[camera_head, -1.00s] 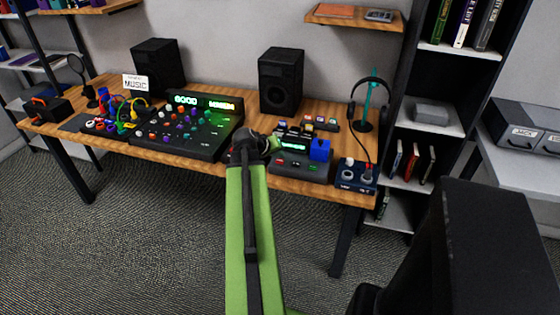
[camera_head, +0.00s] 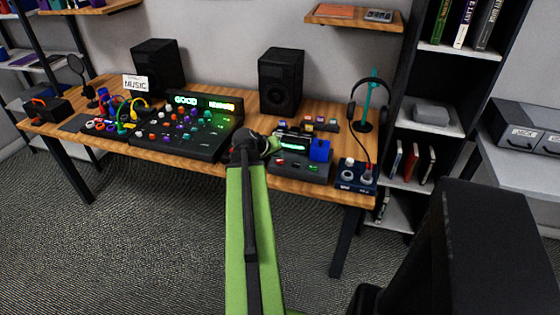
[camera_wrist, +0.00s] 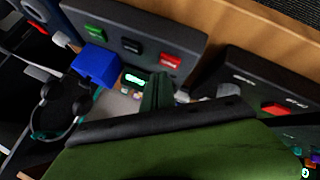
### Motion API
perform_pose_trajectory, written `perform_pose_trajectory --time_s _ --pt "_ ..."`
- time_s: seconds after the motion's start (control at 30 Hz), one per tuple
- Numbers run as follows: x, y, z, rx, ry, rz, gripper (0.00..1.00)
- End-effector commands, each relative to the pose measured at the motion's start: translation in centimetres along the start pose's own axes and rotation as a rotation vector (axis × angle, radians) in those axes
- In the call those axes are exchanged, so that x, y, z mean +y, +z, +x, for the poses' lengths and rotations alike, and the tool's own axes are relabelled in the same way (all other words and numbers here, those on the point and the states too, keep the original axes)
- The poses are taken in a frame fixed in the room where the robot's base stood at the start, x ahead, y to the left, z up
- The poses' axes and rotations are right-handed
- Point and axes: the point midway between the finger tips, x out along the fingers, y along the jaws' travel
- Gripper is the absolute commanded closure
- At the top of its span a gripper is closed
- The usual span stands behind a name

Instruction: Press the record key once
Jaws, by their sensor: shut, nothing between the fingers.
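The recorder (camera_head: 298,176) is a dark grey box on the desk with a lit green display. Its front row has a red key (camera_head: 281,163), a black key and a green key; their labels are too small to read. In the wrist view the red key (camera_wrist: 168,62), black key (camera_wrist: 131,46) and green key (camera_wrist: 95,33) show clearly. My gripper (camera_wrist: 157,92) is shut and empty. Its dark green fingers show near the recorder's lit display, apart from the red key in the picture. In the head view my gripper (camera_head: 274,144) is at the recorder's left edge, partly hidden by my arm.
A blue block (camera_head: 320,150) stands on the recorder's right. A mixer (camera_head: 180,135) with knobs is to the left. A small blue box (camera_head: 355,175) with knobs and a headphone stand (camera_head: 365,125) are to the right. Two speakers stand behind.

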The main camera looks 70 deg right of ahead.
Motion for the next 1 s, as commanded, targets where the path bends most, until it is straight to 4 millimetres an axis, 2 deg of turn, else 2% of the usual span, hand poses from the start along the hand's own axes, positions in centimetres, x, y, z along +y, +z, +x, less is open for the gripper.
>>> perform_pose_trajectory --time_s 1.0 --pt "-0.49 0.43 0.57 0.0 0.0 -0.001 1.0"
